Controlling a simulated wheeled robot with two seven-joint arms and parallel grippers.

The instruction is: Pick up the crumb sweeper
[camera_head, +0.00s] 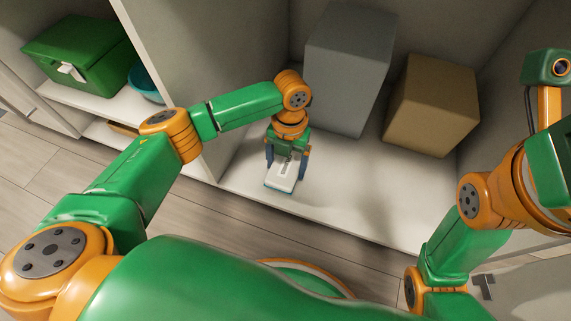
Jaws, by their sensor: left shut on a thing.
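The crumb sweeper (283,175) is a small white block-shaped thing with a dark marking on top and a blue-green lower edge. It is at the white shelf, near the shelf's front edge. My left gripper (286,162) reaches down over it, with one dark finger on each side, and is shut on it. I cannot tell whether the sweeper touches the shelf or is just above it. My right arm comes in at the right; its gripper is out of the picture.
A tall grey box (347,70) stands behind the sweeper, and a brown box (431,105) stands to the right. The white shelf (355,215) is bare at the front. A green case (80,55) and a teal bowl (145,82) are in the left compartment, past a white divider (180,60).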

